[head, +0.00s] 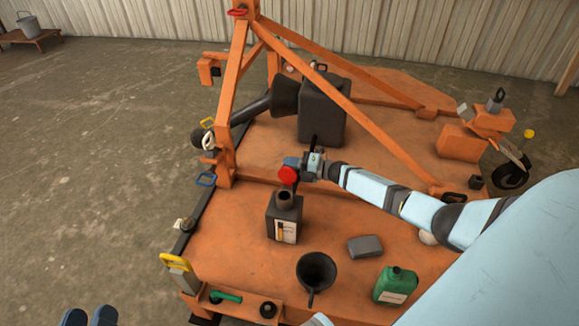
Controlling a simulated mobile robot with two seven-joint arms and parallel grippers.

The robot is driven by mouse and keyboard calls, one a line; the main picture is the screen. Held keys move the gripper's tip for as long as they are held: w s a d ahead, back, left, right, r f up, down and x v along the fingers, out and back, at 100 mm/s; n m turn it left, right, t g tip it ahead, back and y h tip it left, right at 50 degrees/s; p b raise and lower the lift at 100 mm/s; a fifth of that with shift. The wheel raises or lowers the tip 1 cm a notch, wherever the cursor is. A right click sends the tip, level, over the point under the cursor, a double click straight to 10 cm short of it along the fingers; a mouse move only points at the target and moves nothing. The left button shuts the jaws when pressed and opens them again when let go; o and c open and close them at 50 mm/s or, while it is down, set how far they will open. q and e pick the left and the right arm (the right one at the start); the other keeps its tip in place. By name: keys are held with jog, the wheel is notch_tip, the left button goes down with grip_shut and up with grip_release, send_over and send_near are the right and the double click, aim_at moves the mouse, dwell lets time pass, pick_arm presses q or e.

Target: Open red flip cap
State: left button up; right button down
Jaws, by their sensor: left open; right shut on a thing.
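The red flip cap (288,175) shows as a round red disc just above and behind the neck of a dark can with a pale label (285,220). The can stands upright on the orange deck. My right gripper (299,168) reaches in from the right and is shut at the red cap, beside its right edge. The jaws partly hide their contact with it. The can's brownish neck top shows below the cap; whether a hinge joins them is too small to tell. My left gripper (89,317) is open and empty at the bottom left edge, only its dark fingertips showing.
On the orange deck (235,250) are a black funnel (316,272), a grey block (365,247) and a green jug (395,286). Orange frame bars (340,100) and a large dark tank (321,110) stand behind. Bare floor lies left.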

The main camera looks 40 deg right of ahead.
pick_arm(q)
jog(key=shift+f, duration=0.25)
pick_arm(e)
jog(key=shift+d+f+m, duration=0.25)
jog(key=shift+f+m, duration=0.1)
jog(key=shift+m, duration=0.25)
jog(key=shift+f, duration=0.1)
jog(key=c, duration=1.2)
grip_release()
jog(key=shift+f, duration=0.1)
jog(key=shift+w, duration=0.1)
pick_arm(q)
jog(key=shift+t, duration=0.9)
jog(key=r+p, duration=0.1)
jog(key=r, duration=0.1)
jog(key=r+p, duration=0.2)
jog(key=shift+s+a+r, duration=0.1)
jog(key=shift+a+r, duration=0.1)
pick_arm(e)
jog(key=v, duration=1.3)
jog(key=shift+s+d+r, duration=0.2)
jog(key=shift+s+d, duration=0.05)
jog(key=shift+s, duration=0.1)
